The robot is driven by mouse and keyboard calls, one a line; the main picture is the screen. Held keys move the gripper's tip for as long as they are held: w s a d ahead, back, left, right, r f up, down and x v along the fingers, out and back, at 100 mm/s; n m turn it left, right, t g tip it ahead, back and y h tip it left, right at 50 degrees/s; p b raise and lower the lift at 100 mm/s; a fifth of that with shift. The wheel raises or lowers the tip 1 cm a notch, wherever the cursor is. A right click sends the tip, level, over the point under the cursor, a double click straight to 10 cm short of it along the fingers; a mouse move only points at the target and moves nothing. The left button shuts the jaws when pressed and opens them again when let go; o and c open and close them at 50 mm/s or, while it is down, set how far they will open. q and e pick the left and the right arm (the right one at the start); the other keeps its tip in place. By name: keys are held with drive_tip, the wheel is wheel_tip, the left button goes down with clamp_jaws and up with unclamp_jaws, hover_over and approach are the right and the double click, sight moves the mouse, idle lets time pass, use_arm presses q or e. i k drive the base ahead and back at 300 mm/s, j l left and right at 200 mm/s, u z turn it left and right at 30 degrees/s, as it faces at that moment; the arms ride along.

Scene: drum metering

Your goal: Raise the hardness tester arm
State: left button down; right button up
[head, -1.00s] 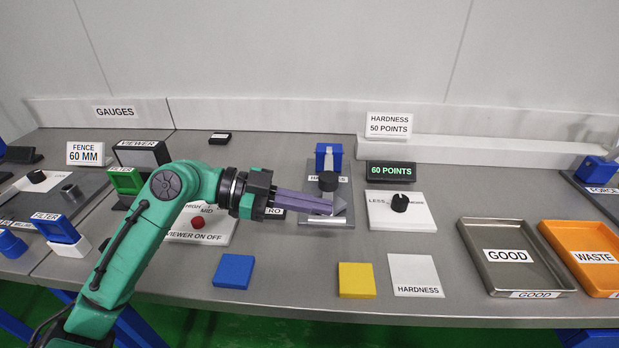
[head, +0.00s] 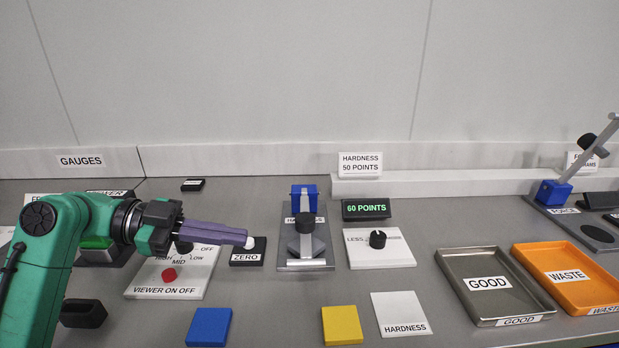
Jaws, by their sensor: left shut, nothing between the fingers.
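The hardness tester (head: 306,265) stands in the middle of the bench, with a blue block (head: 304,197) at its back and a grey arm carrying a black round weight (head: 307,224). The tester arm lies low over its plate, towards the front. My left gripper (head: 248,242) is shut and empty, its purple fingers pointing right. The fingertips are over the black ZERO block (head: 247,257), left of the tester and apart from it in the picture. My right gripper is not in view.
A green 60 POINTS display (head: 366,209) and a LESS/MORE knob (head: 377,239) stand right of the tester. Blue (head: 209,327) and yellow (head: 341,325) squares lie in front. GOOD (head: 450,268) and WASTE (head: 524,260) trays are at the right.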

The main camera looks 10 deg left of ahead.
sight(304, 221)
drive_tip(key=k+l, duration=0.2)
drive_tip(key=k, duration=0.3)
drive_tip(key=k+l, duration=0.2)
drive_tip(key=k, duration=0.25)
